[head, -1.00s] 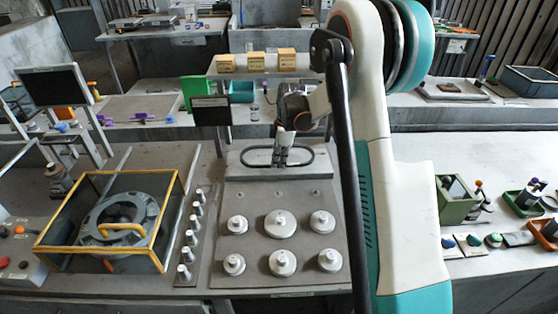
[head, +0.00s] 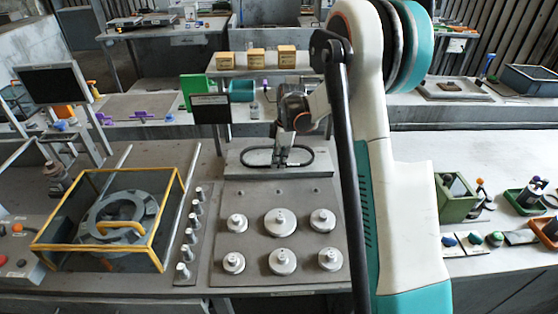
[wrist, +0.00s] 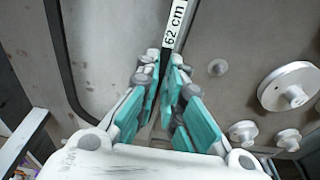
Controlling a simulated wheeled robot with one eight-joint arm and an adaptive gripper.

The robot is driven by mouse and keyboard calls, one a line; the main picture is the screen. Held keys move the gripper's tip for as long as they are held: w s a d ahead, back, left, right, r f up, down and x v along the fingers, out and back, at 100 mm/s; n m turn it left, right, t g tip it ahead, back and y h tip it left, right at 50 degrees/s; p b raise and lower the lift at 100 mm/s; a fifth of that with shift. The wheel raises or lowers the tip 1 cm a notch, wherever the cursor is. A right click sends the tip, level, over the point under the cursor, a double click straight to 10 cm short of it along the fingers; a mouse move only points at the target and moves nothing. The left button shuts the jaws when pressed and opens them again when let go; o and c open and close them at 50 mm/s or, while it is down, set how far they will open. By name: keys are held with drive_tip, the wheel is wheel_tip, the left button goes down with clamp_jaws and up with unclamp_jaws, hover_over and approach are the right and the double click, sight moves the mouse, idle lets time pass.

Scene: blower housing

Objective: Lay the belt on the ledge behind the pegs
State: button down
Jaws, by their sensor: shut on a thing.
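The belt (head: 249,164) is a black oval loop at the ledge (head: 235,169), the raised grey strip at the back of the peg board. It lies behind the pegs, its long side running left to right. My gripper (head: 283,160) points down at the middle of the loop and is shut on the belt. In the wrist view the fingertips (wrist: 165,65) close on a dark strip with a white "62 cm" tag (wrist: 174,25). Another run of the belt (wrist: 60,50) curves past on the left. The head view cannot settle whether the belt fully touches the ledge.
Several pale round pegs (head: 280,222) stand on the board (head: 255,205) in front. A yellow-framed case (head: 172,215) and a row of small posts (head: 190,235) are to the left. A dark screen (head: 211,109) stands behind the ledge's left end.

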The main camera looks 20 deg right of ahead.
drive_tip(key=shift+f, duration=0.2)
drive_tip(key=shift+f+b, duration=0.2)
drive_tip(key=shift+b, duration=0.15)
idle(0.4)
drive_tip(key=c, duration=1.7)
unclamp_jaws()
drive_tip(key=shift+o, duration=0.2)
drive_tip(key=shift+r, duration=0.2)
drive_tip(key=shift+r+p, duration=2.1)
drive_tip(key=shift+r, duration=1.5)
